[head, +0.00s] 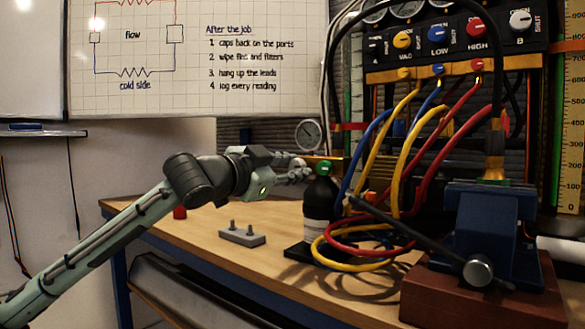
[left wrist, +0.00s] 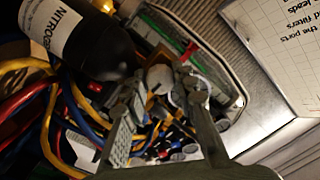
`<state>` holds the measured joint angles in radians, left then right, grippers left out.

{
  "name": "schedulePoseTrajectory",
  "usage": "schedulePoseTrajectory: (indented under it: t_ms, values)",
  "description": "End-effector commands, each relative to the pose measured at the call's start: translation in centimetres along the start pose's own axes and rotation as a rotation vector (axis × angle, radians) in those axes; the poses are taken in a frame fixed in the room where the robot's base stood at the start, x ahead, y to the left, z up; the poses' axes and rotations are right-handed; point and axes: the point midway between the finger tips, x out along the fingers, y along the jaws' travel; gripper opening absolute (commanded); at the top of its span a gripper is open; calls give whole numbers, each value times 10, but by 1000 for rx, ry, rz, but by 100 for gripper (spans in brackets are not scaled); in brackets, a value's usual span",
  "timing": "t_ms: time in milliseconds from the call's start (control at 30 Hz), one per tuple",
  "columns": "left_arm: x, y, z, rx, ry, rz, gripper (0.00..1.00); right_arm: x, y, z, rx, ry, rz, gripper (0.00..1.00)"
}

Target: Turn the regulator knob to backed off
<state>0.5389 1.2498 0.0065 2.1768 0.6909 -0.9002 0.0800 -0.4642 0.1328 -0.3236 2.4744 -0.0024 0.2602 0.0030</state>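The black nitrogen bottle (head: 320,206) stands upright on the bench, with a green part (head: 325,168) and brass fittings (head: 337,160) at its top and a round gauge (head: 308,134) above. The regulator knob cannot be told apart surely in the head view. My left gripper (head: 300,172) is beside the bottle's top, coming from the left. In the left wrist view its fingers (left wrist: 163,88) stand apart, with a pale round part (left wrist: 160,78) and brass between or just beyond their tips. Contact cannot be made out. The bottle (left wrist: 95,42) shows there at upper left. My right gripper is out of view.
Yellow, blue and red hoses (head: 405,170) hang from the manifold panel (head: 450,40) and loop around the bottle's right side. A blue vise (head: 505,225) stands at right. A small grey block with two pegs (head: 242,236) lies on the bench (head: 190,235). The bench's front left is clear.

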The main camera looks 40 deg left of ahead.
Motion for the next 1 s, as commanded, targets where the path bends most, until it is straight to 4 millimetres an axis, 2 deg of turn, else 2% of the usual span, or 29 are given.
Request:
schedulePoseTrajectory:
  t_ms: [33, 133, 567, 767, 1000]
  values:
    - [0, 0, 0, 0, 0, 1, 35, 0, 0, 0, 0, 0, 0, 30]
    - [0, 0, 0, 1, 0, 0, 47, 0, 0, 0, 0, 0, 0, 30]
    - [-5, 0, 1, 2, -1, 0, 48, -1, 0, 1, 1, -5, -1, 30]
    - [-21, 1, 2, 3, -4, 2, 48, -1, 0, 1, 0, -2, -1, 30]
    - [-53, 1, 1, -3, 0, 2, 48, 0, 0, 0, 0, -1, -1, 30]
